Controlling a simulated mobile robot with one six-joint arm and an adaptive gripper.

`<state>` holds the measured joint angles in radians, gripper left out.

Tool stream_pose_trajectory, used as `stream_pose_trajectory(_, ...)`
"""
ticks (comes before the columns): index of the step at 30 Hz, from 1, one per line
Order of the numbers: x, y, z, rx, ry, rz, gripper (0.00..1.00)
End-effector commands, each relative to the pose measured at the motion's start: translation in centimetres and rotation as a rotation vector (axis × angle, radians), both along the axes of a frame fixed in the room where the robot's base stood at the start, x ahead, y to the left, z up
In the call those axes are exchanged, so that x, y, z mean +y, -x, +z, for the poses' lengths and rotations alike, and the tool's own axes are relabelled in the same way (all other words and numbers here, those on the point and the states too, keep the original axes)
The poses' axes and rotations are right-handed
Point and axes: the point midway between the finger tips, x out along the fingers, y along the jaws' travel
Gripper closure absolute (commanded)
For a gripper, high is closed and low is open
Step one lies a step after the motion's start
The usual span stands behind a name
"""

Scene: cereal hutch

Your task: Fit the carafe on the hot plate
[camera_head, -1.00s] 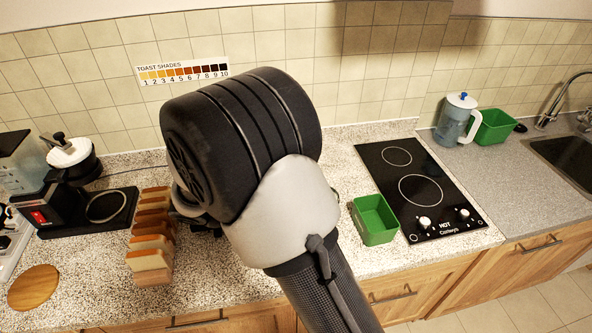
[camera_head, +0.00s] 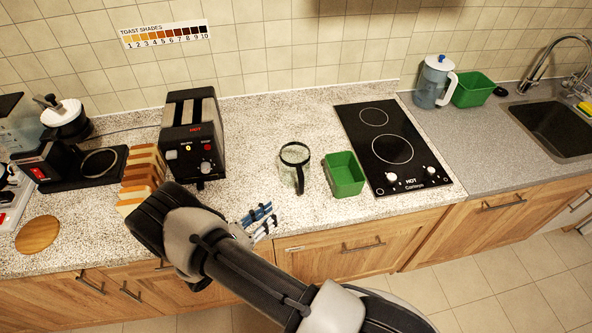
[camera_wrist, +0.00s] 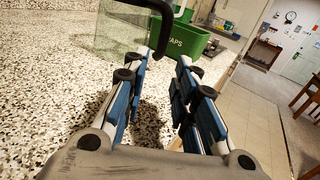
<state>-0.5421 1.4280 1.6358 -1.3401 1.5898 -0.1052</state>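The glass carafe (camera_head: 294,168), with a black rim and black handle, stands upright on the speckled counter between the toaster and a green bin. In the wrist view its clear wall (camera_wrist: 122,42) and black handle (camera_wrist: 166,22) show ahead of my fingers, cut off by the top edge. My gripper (camera_head: 262,222) is at the counter's front edge, left of and nearer than the carafe. In the wrist view my gripper (camera_wrist: 165,68) is open and empty, apart from the handle. The coffee maker (camera_head: 38,166) at the far left has a round, bare hot plate (camera_head: 98,163).
Bread slices (camera_head: 142,178) and a black toaster (camera_head: 193,135) stand between hot plate and carafe. The green bin (camera_head: 344,174) is close right of the carafe, beside the black cooktop (camera_head: 390,150). A round wooden board (camera_head: 38,235) lies at front left. A pitcher (camera_head: 433,82) stands back right.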

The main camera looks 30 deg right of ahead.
Motion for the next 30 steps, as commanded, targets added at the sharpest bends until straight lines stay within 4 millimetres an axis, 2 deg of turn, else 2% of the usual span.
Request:
stream_pose_trajectory(3,-2.8,-0.7,0.0,0.000,0.000,-0.006,0.74)
stream_pose_trajectory(9,-6.3,-1.9,0.0,0.000,-0.001,-0.005,0.74)
stream_pose_trajectory(17,-8.1,-2.5,0.0,0.000,-0.001,-0.003,0.74)
stream_pose_trajectory(25,-11.9,-3.3,-0.2,0.000,-0.002,-0.005,0.74)
stream_pose_trajectory(30,-12.7,-3.6,-0.1,0.000,-0.002,-0.001,0.74)
